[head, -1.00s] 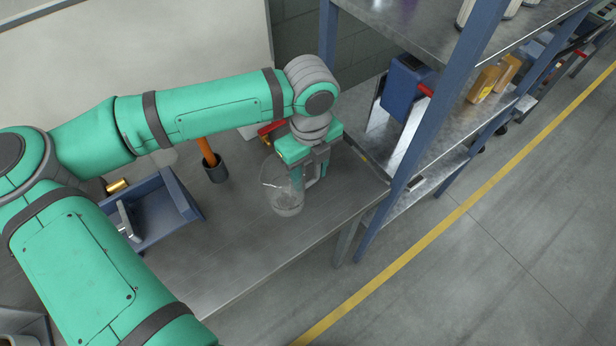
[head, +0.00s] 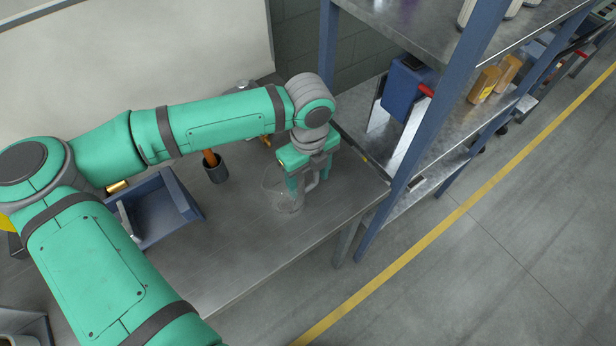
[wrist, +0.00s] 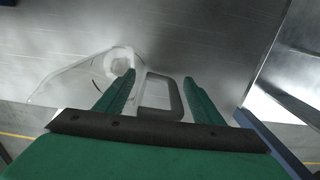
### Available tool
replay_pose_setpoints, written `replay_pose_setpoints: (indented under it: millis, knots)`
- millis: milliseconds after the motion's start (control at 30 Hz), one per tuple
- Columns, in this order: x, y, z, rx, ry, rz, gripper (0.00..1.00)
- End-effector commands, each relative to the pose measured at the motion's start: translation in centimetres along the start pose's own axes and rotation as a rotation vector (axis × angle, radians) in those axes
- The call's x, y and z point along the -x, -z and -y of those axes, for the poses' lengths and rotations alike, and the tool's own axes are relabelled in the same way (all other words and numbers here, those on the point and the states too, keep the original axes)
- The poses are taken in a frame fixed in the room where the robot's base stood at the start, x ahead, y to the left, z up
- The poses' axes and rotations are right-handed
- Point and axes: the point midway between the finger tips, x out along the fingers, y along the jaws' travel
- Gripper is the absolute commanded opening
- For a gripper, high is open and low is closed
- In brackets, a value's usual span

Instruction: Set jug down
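The clear jug (head: 281,192) stands upright on the grey metal table, near its right end. Its see-through wall makes its outline faint. In the wrist view the jug (wrist: 75,80) spreads to the left, with its pale base end near the table. Its grey handle loop (wrist: 160,92) is between my fingers. My gripper (head: 307,184) is at the handle side, right of the jug. In the wrist view my gripper (wrist: 158,84) has its two green fingers spread apart, with the handle between them and not visibly pinched.
A blue bin (head: 160,210) and a dark cup (head: 216,172) with an orange-handled tool stand left on the table (head: 235,250). A blue-post shelf (head: 412,140) rises right of the table end. The table front is clear.

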Motion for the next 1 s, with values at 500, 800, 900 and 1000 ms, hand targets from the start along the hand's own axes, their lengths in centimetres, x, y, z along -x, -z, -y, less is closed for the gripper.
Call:
replay_pose_setpoints:
  millis: [500,800,900,1000]
  knots:
    - [4.0,-0.3,0.0,0.001,0.000,0.005,0.62]
    - [9.7,-0.3,0.1,-0.004,0.000,0.004,0.62]
    - [10.8,-0.4,0.0,-0.001,0.000,0.003,0.62]
    - [11.6,-0.4,-0.1,0.002,0.000,0.001,0.62]
